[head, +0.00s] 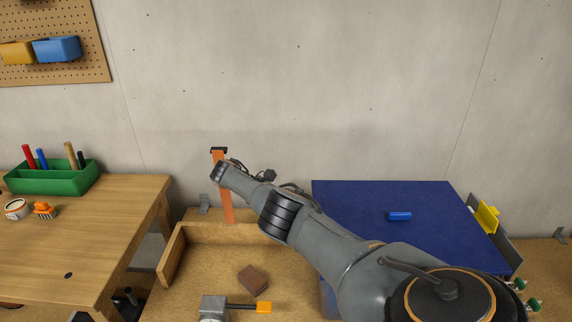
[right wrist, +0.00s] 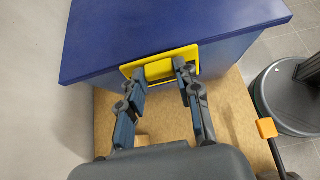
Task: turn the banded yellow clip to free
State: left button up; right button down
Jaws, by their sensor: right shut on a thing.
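A yellow clip (right wrist: 160,69) sits on a yellow plate on the side of the blue box (right wrist: 165,25). My right gripper (right wrist: 158,73) is shut on the clip, one dark fingertip on each side of it. No band on the clip can be made out. In the head view my right arm reaches to the left of the blue box (head: 350,200) and hides that side and the held clip; part of the gripper (head: 268,175) shows behind the arm. Another yellow piece (head: 487,217) stands on a grey plate to the right of the box. My left gripper is not in view.
A blue cylinder (head: 400,216) lies on the box top. An orange strap (head: 226,205) stands upright behind my arm. A brown block (head: 253,280) and an orange-ended lever (head: 263,307) are in front. A wooden table (head: 90,235) at left bears a green caddy (head: 60,180).

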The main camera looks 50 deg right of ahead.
jog(key=shift+f+h, duration=0.15)
jog(key=shift+h, duration=0.15)
jog(key=c, duration=1.2)
grip_release()
jog(key=shift+o, duration=1.4)
jog(key=shift+d+f, duration=0.1)
jog(key=shift+d, duration=0.1)
jog(key=shift+a, duration=0.15)
